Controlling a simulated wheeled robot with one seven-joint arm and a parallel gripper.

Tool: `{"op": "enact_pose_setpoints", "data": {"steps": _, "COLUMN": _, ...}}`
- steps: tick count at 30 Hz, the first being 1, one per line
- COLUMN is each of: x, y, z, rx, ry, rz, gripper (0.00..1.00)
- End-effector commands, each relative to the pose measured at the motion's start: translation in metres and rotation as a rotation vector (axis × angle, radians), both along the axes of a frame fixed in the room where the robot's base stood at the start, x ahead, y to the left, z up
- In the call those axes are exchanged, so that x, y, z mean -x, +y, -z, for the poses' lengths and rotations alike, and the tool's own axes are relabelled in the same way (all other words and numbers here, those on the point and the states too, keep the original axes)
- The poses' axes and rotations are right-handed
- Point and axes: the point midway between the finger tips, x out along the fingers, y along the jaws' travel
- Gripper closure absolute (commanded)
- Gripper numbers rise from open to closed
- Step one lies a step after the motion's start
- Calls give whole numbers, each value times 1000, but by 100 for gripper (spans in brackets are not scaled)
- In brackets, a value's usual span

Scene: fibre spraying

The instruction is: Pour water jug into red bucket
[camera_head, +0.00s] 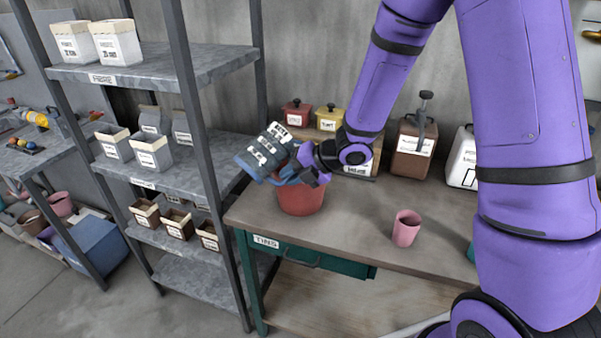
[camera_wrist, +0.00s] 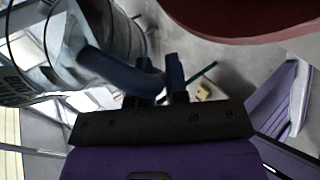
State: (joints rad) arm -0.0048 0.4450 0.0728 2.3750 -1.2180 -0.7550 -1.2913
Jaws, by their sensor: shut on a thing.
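The water jug (camera_head: 262,152) is blue-grey with white labels. My gripper (camera_head: 305,172) is shut on the jug's blue handle, which also shows between the fingers in the wrist view, where my gripper (camera_wrist: 165,80) is at the centre. The jug body (camera_wrist: 70,50) fills the upper left there and the bucket's rim (camera_wrist: 240,22) the upper right. The bucket stands upright on the bench. Its inside is hidden, and I cannot see any water stream.
The bench (camera_head: 360,225) carries a pink cup (camera_head: 406,228) to the right, a brown container (camera_head: 414,138) and a white container (camera_head: 463,158) at the back, and small red and yellow tins (camera_head: 297,113) behind. A metal shelf (camera_head: 190,175) with boxes stands close on the left.

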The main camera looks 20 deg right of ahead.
Motion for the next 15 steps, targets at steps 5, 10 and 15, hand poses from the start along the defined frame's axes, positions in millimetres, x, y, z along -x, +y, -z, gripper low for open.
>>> {"op": "enact_pose_setpoints", "data": {"steps": 5, "x": 0, "y": 0, "z": 0, "rx": -19, "ry": 6, "rz": 0, "gripper": 100}}
{"op": "enact_pose_setpoints", "data": {"steps": 10, "x": 0, "y": 1, "z": -1, "rx": -37, "ry": 12, "rz": 0, "gripper": 100}}
{"op": "enact_pose_setpoints", "data": {"steps": 15, "x": 0, "y": 1, "z": -3, "rx": -54, "ry": 19, "rz": 0, "gripper": 100}}
